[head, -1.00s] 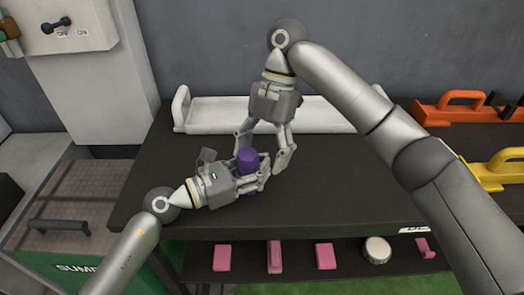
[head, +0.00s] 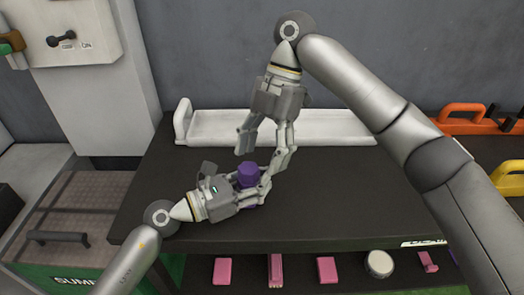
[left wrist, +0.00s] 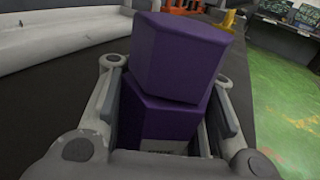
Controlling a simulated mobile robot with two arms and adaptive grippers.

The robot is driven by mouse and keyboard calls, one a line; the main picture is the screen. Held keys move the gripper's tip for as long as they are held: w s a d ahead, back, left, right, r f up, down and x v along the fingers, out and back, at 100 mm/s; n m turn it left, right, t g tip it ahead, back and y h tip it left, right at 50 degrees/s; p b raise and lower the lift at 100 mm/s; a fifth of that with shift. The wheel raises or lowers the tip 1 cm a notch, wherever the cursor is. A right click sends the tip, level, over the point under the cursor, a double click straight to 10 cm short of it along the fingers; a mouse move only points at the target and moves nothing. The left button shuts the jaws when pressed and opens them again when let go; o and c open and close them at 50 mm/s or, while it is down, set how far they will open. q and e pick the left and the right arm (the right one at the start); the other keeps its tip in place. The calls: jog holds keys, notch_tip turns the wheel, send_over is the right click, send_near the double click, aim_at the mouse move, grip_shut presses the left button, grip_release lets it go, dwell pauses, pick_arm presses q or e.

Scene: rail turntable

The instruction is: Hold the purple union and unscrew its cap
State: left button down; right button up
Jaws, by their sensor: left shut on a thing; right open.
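The purple union stands upright over the dark bench, its body (left wrist: 158,120) between the pads of my left gripper (head: 252,190). That gripper is shut on the body. The union's cap (head: 248,174), a purple faceted block, is on top of the body; in the left wrist view the cap (left wrist: 180,55) looks turned and leaning relative to the body. My right gripper (head: 263,150) is open and empty, its fingers spread just above and behind the cap. One right finger overlaps the left gripper's fingertips in the head view, so I cannot tell whether they touch.
A long white tray (head: 335,127) lies along the back of the dark bench (head: 360,205). An orange handled item (head: 465,117) and a yellow one (head: 510,180) are at the right. Pink pieces (head: 326,270) and a white round item (head: 379,263) are on the lower shelf. The bench's middle right is clear.

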aim_at(248, 168)
jog(key=m, duration=0.2)
jog(key=m+t+y, duration=0.1)
jog(key=m, duration=0.2)
jog(key=shift+s+a+m+t, duration=0.2)
jog(key=shift+s+m+t, duration=0.05)
jog(key=shift+m+t, duration=0.15)
jog(key=m, duration=0.2)
jog(key=m+t, duration=0.1)
jog(key=m, duration=0.1)
jog(key=m+t, duration=0.1)
jog(key=shift+a+m+y, duration=0.25)
jog(key=shift+m+y, duration=0.15)
jog(key=m, duration=0.2)
jog(key=m+t, duration=0.1)
jog(key=m, duration=0.1)
jog(key=m+t+h, duration=0.1)
jog(key=shift+a+m, duration=0.25)
jog(key=shift+m, duration=0.15)
jog(key=m+t, duration=0.1)
jog(key=m, duration=0.2)
jog(key=shift+a+h, duration=0.2)
jog(key=shift+h, duration=0.2)
jog(key=shift+w+m+t+h, duration=0.1)
jog(key=shift+m+t+h, duration=0.25)
jog(key=shift+m, duration=0.65)
jog(key=shift+m, duration=0.4)
